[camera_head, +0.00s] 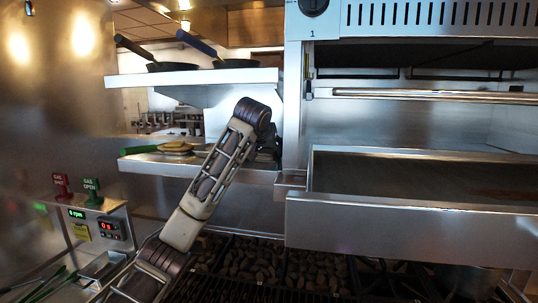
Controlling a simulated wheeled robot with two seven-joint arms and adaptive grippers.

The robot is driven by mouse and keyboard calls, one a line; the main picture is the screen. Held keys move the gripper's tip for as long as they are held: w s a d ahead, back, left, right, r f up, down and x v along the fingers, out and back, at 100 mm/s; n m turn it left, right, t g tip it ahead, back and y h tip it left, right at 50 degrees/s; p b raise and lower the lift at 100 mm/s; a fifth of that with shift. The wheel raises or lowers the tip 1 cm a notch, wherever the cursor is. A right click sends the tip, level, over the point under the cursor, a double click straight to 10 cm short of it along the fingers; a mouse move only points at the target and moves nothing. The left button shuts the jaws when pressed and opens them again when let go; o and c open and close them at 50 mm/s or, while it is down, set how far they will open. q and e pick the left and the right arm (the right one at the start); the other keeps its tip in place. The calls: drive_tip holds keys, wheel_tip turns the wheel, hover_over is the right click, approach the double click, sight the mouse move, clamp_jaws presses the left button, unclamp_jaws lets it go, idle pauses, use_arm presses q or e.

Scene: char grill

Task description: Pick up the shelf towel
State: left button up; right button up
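My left arm rises from the bottom left to the lower shelf. My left gripper (268,150) is a dark shape at the right end of that shelf, mostly hidden behind my own arm. Its fingers do not show clearly, so I cannot tell whether it is open or holds anything. No towel is clearly recognizable. A low stack of tan and pale flat items (175,147) lies on the lower shelf (150,162), left of my arm. I cannot tell whether it includes a towel. My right gripper is not in view.
Two dark pans with handles (172,67) (236,63) stand on the upper shelf (128,80). A green-handled item (138,149) lies at the lower shelf's left end. A steel broiler (420,215) fills the right. The char grill (270,265) lies below; a control panel (108,229) stands left.

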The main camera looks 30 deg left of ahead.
sight(266, 149)
use_arm(q)
drive_tip(key=shift+c, duration=1.4)
drive_tip(key=shift+a+r, duration=0.1)
drive_tip(key=shift+r, duration=0.1)
drive_tip(key=shift+a+r+b, duration=0.1)
drive_tip(key=shift+r+b, duration=0.25)
drive_tip(key=shift+b, duration=0.1)
drive_tip(key=shift+r+b, duration=0.55)
drive_tip(key=shift+r, duration=2.25)
drive_tip(key=shift+s+a+r, duration=0.1)
drive_tip(key=shift+a+r, duration=0.05)
drive_tip(key=shift+a, duration=0.05)
drive_tip(key=s+a+b, duration=0.1)
drive_tip(key=a, duration=0.4)
drive_tip(key=s+a+b, duration=0.1)
drive_tip(key=s+a, duration=0.1)
drive_tip(key=a, duration=0.4)
drive_tip(key=s+a+b, duration=0.1)
drive_tip(key=a+b, duration=0.1)
drive_tip(key=a, duration=0.3)
drive_tip(key=shift+s+a, duration=0.2)
drive_tip(key=shift+a, duration=0.2)
drive_tip(key=shift+s+a, duration=0.2)
drive_tip(key=shift+a, duration=0.65)
